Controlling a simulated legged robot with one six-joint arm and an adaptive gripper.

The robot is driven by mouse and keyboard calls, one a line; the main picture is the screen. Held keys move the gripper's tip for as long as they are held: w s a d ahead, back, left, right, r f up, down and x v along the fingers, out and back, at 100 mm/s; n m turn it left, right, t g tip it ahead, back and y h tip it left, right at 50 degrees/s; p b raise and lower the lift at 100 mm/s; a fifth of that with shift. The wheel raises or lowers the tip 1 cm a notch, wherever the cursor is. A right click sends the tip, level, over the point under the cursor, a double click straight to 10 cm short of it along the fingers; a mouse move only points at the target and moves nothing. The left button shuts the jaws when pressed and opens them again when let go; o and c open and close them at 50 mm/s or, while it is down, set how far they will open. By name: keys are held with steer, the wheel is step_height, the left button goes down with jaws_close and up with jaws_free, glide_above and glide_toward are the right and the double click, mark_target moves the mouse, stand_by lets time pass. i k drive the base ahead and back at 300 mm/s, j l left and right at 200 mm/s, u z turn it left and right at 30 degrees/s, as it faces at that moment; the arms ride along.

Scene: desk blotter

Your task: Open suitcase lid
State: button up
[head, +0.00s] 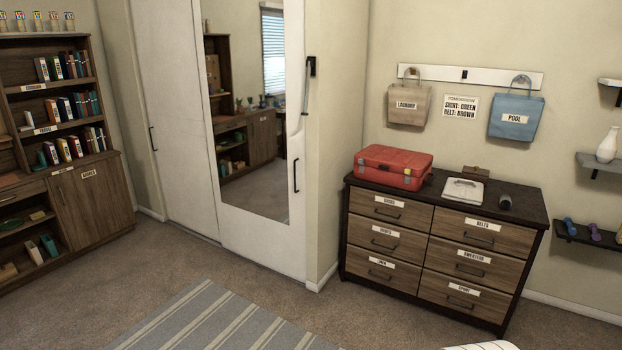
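The red suitcase (394,167) sits on the left part of the dresser's dark top (527,208). Its lid looks shut, with the latches and handle on the side that faces me. It is upright and lies flat. My gripper is not in view, so its state and its place relative to the suitcase do not show.
The dresser top also holds a small brown box (476,172), a white folded item or scale (463,190) and a dark cylinder (505,202). Bags hang above. Carpet (262,297) in front of the dresser is clear, with a striped rug (222,322) at left.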

mark_target(380, 157)
steer(key=i, duration=0.85)
steer(key=i+z, duration=0.1)
steer(key=i, duration=0.8)
steer(key=i+j+z, duration=0.2)
steer(key=i+z, duration=0.15)
steer(key=i, duration=0.2)
steer(key=i+j+z, duration=0.35)
steer(key=i, duration=0.2)
steer(key=i+j+z, duration=0.4)
steer(key=i+j, duration=0.05)
steer(key=i, duration=0.05)
